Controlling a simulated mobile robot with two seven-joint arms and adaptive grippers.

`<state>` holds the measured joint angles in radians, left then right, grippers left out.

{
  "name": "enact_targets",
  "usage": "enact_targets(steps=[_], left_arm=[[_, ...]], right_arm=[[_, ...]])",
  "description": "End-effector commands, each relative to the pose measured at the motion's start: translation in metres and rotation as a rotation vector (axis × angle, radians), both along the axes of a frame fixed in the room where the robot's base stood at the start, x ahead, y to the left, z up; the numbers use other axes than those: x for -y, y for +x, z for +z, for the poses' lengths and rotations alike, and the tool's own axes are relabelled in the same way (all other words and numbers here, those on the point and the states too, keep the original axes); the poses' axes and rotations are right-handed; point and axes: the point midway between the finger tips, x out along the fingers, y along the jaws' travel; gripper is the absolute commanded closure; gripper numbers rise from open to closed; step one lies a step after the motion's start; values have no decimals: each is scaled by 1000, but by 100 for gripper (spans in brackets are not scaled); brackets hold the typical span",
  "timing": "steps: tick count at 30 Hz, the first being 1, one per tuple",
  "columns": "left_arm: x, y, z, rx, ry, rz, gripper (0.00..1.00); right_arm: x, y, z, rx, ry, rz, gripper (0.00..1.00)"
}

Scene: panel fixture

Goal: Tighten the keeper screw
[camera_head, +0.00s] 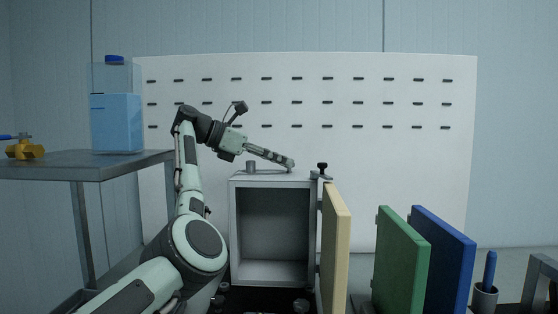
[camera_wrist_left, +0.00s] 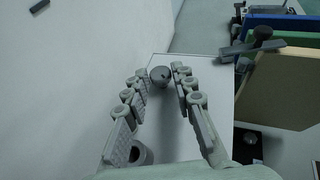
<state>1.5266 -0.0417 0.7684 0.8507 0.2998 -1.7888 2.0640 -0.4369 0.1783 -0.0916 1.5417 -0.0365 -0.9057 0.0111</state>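A grey box (camera_head: 233,225) stands open at the front, with its cream door (camera_head: 338,250) swung out to the right. My left gripper (camera_head: 288,163) is over the box top. In the left wrist view its fingers (camera_wrist_left: 159,72) are apart, with a round grey knob (camera_wrist_left: 160,76) between their tips; contact is not clear. A dark knob (camera_head: 322,166) stands at the top right corner by the door; in the left wrist view this knob (camera_wrist_left: 263,33) sits over a grey bar (camera_wrist_left: 248,47). I cannot tell which knob is the keeper screw. My right gripper is not in view.
A short grey cylinder (camera_head: 250,166) stands on the box top, near the left gripper. Green (camera_head: 402,255) and blue (camera_head: 445,255) panels stand to the right. A table (camera_head: 85,165) with a blue container (camera_head: 117,122) is at the left. A white pegboard (camera_head: 350,100) is behind.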

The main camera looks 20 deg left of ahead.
Motion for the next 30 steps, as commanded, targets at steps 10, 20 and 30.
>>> enact_targets(steps=[10,20,30], left_arm=[[0,0,0,-1,1,1,57],[-1,0,38,3,1,1,57],[0,0,92,0,1,1,57]], right_arm=[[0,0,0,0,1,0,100],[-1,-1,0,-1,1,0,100],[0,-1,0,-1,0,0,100]])
